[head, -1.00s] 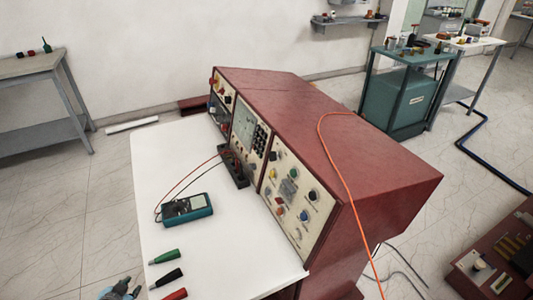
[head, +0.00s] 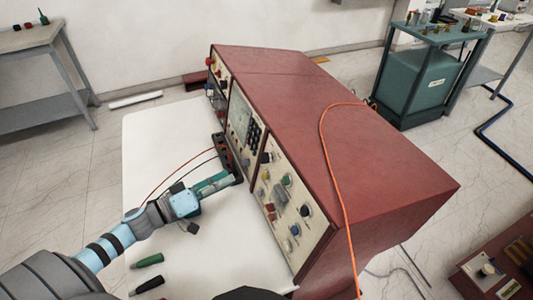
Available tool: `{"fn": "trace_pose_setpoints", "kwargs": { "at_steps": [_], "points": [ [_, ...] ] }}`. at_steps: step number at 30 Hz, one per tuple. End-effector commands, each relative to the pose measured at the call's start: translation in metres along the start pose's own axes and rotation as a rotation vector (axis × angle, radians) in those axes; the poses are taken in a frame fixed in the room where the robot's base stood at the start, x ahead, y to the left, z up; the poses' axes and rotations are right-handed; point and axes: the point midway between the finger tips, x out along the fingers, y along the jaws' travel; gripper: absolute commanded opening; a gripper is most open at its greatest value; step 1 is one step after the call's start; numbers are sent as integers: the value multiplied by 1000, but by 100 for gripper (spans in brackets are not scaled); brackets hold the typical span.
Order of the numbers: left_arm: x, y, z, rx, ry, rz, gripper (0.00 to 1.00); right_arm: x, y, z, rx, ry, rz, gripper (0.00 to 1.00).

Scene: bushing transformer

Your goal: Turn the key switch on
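The control panel (head: 283,242) is the cream front face of a long red console (head: 350,150). It carries several small knobs and buttons, including a dark knob (head: 305,210), a green one (head: 287,181) and a blue one (head: 295,230). I cannot tell which of these is the key switch. My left gripper (head: 226,180) reaches in from the left over the table, short of the panel's left part. It appears clear of the knobs. Its fingers are small and overlap teal parts, so its opening is unclear. My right gripper does not show.
The white table (head: 150,165) lies before the console. The multimeter is mostly hidden under my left arm. Green (head: 147,261) and black (head: 148,285) probes lie at the front. An orange cable (head: 330,160) drapes over the console. A dark shape stands at the bottom edge.

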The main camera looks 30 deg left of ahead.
Motion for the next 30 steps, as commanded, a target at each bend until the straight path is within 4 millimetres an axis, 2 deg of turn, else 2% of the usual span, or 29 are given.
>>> {"fn": "trace_pose_setpoints", "kwargs": {
  "at_steps": [2, 7, 12, 15, 19, 26, 30],
  "points": [
    [16, -2, -1, 2, 9, 0, 26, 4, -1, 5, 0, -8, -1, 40],
    [64, -1, -4, 2, 14, -4, 26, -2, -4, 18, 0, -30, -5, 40],
    [107, -2, -3, -1, 10, -6, 26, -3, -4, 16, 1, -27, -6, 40],
    [122, -4, -2, 1, 8, -7, 26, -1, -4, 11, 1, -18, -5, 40],
    [131, -3, -1, 3, 4, -7, 26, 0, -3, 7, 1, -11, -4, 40],
    [132, -4, -1, 3, 3, -8, 26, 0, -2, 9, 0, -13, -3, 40],
    [132, -4, -1, 3, 3, -8, 3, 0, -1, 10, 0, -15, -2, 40]
  ]
}}
